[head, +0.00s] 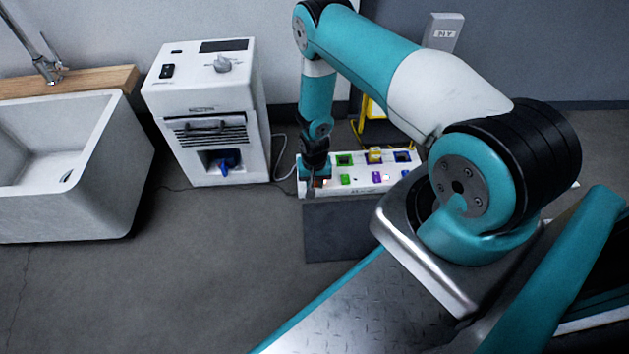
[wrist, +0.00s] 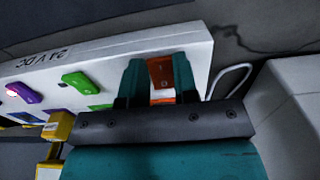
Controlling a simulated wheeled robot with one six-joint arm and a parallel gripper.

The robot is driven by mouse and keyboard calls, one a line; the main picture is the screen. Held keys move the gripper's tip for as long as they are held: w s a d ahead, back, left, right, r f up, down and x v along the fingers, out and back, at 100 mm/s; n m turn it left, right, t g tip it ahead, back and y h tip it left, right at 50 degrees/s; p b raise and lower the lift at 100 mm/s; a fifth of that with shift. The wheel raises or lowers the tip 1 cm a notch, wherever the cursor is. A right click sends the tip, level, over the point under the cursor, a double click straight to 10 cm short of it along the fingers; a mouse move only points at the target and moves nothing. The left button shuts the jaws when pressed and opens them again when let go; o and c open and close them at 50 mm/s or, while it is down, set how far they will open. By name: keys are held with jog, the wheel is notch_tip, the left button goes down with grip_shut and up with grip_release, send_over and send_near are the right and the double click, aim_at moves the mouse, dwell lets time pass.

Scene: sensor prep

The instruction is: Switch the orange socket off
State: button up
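The white power strip (head: 360,188) lies on the floor ahead, with coloured sockets and switches. Its orange socket is at the left end in the head view, mostly covered by my gripper (head: 315,172). In the wrist view the orange switch (wrist: 160,72) shows between the two teal fingers of my gripper (wrist: 157,78), with part of the orange socket (wrist: 162,97) just below it. The fingers are apart with nothing held. I cannot tell whether they touch the strip. No light shows at the orange switch.
The green switch (wrist: 80,82) and purple switch (wrist: 24,92) are beside it; a light glows near the purple one. A yellow plug (head: 375,155) sits in the strip. A white machine (head: 205,110) and a sink (head: 70,170) stand left. A dark mat (head: 340,235) lies in front.

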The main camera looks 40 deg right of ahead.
jog(key=shift+w+d+f+g+y+b, duration=0.15)
jog(key=shift+w+g+y+b, duration=0.1)
jog(key=shift+g+y+b, duration=0.5)
jog(key=shift+r+g, duration=0.25)
jog(key=shift+g, duration=0.2)
jog(key=o, duration=0.9)
jog(key=p+v, duration=0.7)
jog(key=v, duration=1)
jog(key=shift+w+d+r+p, duration=0.1)
jog(key=shift+d+r+p, duration=0.1)
jog(key=shift+p, duration=0.15)
